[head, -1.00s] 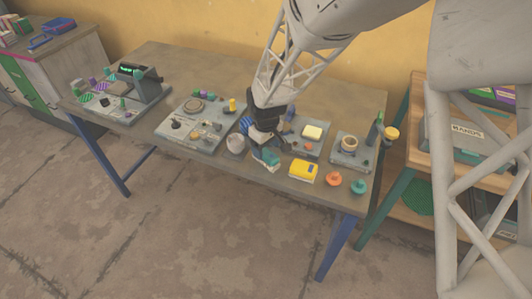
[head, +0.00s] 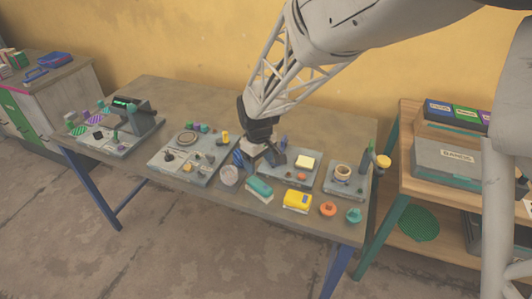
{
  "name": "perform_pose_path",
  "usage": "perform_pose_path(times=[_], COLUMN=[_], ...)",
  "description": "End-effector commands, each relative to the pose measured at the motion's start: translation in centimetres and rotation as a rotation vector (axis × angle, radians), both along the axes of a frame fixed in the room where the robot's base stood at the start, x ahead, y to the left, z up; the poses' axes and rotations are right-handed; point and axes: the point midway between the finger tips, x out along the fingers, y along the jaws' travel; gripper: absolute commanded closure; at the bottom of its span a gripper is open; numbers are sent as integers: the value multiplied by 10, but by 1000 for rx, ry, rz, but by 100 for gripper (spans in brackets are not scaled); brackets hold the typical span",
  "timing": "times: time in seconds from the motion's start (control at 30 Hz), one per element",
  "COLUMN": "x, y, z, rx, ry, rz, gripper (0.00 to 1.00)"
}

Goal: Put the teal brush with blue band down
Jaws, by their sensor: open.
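The teal brush (head: 259,189) lies on the table near its front edge, bristle side down, with a pale strip along its lower side. A blue band cannot be made out on it at this size. My gripper (head: 264,159) is open and empty, behind and above the brush and apart from it. The gripper partly hides the left side of the grey board behind it.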

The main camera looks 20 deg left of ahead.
Motion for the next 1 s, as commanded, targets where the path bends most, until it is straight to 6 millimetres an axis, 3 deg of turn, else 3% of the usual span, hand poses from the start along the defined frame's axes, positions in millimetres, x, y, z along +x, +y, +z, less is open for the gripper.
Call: perform_pose_path(times=[0.67,0.87,1.0], x=[1,4,3], y=[-6,-38,-78], z=[4,27,54], rx=[2,12,23], ry=[-2,-16,-30], rz=[-13,-78,-162], gripper=[31,31,31])
